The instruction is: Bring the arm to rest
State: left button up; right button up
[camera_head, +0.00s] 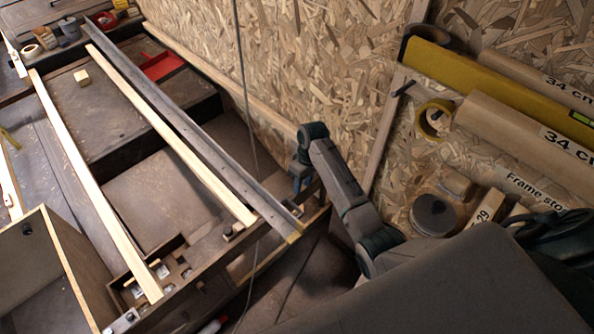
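My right arm comes in from the lower right and bends down at its wrist. My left gripper is not in view.
Two pale wooden strips (88,180) and a grey rail (180,120) lie across the dark bench frame. A red tray (162,66) and small wood block (82,77) sit farther back. Rolls (530,145), a yellow tape ring (434,119) and a round tin (433,215) lie right of my arm.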

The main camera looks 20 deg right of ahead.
jog(key=s+d+f+m+t+h+p, duration=0.1)
jog(key=s+d+f+m+h, duration=0.15)
jog(key=s+f, duration=1.9)
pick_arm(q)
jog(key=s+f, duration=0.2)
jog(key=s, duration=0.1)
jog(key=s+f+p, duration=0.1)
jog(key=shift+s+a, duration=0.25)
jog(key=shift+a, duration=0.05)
pick_arm(e)
jog(key=s+d+f, duration=0.1)
jog(key=s+f, duration=0.4)
jog(key=s, duration=0.6)
jog(key=s+f+m+t, duration=0.1)
jog(key=s+f, duration=0.4)
jog(key=s, duration=0.6)
jog(key=shift+s+d+f, duration=0.25)
jog(key=shift+s+d, duration=0.05)
jog(key=shift+d, duration=0.05)
